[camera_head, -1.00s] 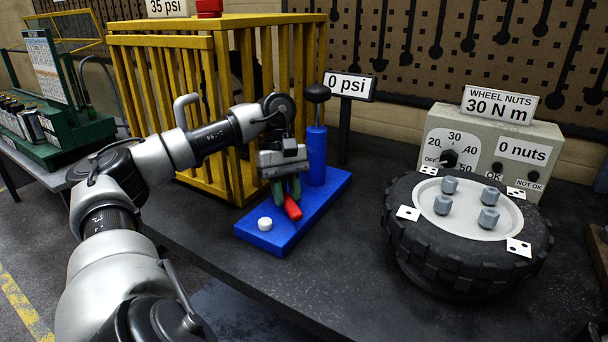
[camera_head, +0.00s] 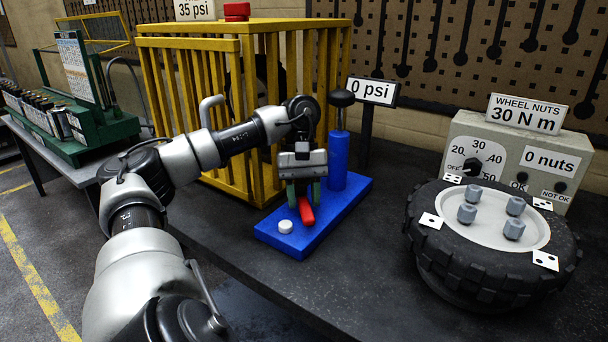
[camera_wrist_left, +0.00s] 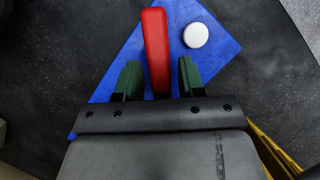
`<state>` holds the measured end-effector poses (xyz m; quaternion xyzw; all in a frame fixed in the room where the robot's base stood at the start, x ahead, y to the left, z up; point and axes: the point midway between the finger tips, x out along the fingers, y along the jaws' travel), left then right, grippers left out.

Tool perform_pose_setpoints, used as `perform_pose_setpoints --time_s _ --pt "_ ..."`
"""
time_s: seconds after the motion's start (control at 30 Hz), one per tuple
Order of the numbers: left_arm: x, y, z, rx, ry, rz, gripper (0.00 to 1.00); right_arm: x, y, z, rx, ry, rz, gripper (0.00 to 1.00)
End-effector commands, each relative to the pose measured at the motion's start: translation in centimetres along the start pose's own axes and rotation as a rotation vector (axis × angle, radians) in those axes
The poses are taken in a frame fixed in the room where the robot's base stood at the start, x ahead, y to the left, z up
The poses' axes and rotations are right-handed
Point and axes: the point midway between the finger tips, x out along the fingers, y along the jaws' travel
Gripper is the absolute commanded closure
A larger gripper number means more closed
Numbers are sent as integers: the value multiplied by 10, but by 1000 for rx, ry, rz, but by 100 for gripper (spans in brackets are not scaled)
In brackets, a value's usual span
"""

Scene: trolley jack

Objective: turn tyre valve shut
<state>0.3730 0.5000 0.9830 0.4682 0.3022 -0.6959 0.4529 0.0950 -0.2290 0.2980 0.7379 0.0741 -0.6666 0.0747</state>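The red valve lever (camera_head: 306,212) sits low on the blue pump base (camera_head: 345,205), beside a white round button (camera_head: 285,227). In the left wrist view the red lever (camera_wrist_left: 155,50) runs between the two green fingers of my left gripper (camera_wrist_left: 159,78), with a gap on each side. In the head view the left gripper (camera_head: 303,192) points down over the lever, open. The lever's pivot end is hidden by the gripper. A sign behind the pump reads 0 psi (camera_head: 373,91). My right gripper is not in view.
The blue pump cylinder (camera_head: 338,160) with its black knob stands just behind the gripper. A yellow cage (camera_head: 215,110) is close on the left, with a 35 psi sign above. A tyre (camera_head: 490,235) with several nuts stands at right. The table between is clear.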

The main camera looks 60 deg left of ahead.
Motion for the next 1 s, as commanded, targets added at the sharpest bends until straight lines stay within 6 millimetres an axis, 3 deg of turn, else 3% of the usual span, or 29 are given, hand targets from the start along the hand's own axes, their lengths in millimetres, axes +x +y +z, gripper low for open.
perform_pose_setpoints --time_s 0.07,0.37,0.47,0.57,0.7,1.0 --pt "0 0 0 -1 -1 -1 49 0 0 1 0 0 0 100" --pt "0 0 1 -3 -3 -1 49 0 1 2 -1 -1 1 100" --pt "-8 1 4 -1 -3 2 49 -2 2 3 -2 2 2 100" --pt "-25 1 10 0 -3 4 49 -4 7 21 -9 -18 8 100" --pt "-49 12 32 7 -4 2 49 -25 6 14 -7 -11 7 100" --pt "-65 58 85 6 -2 1 49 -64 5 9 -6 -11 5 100"
